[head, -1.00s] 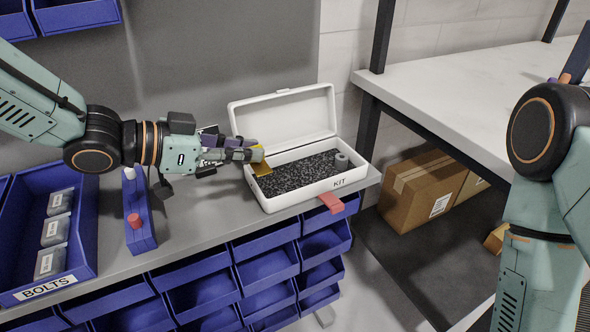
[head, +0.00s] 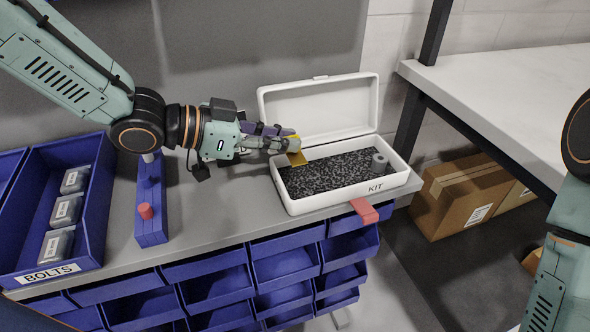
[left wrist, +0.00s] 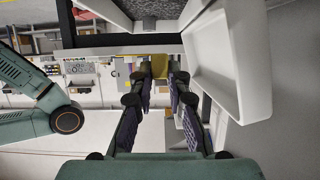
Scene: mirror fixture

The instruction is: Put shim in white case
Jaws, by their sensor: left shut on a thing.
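The shim is a thin gold-yellow plate (head: 296,157). My left gripper (head: 288,146) is shut on it, at the left end of the open white case (head: 350,192) marked KIT. In the head view the shim overlaps the case's left back corner and dark lining; its exact height is unclear. The left wrist view shows the shim (left wrist: 159,66) between the fingertips, with the case lid (left wrist: 236,62) close on the right.
A blue bin (head: 85,240) marked BOLTS and a blue block (head: 151,226) with a red peg stand left on the grey bench (head: 215,215). A red piece (head: 364,211) sticks out at the bench edge before the case. The lid stands open behind.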

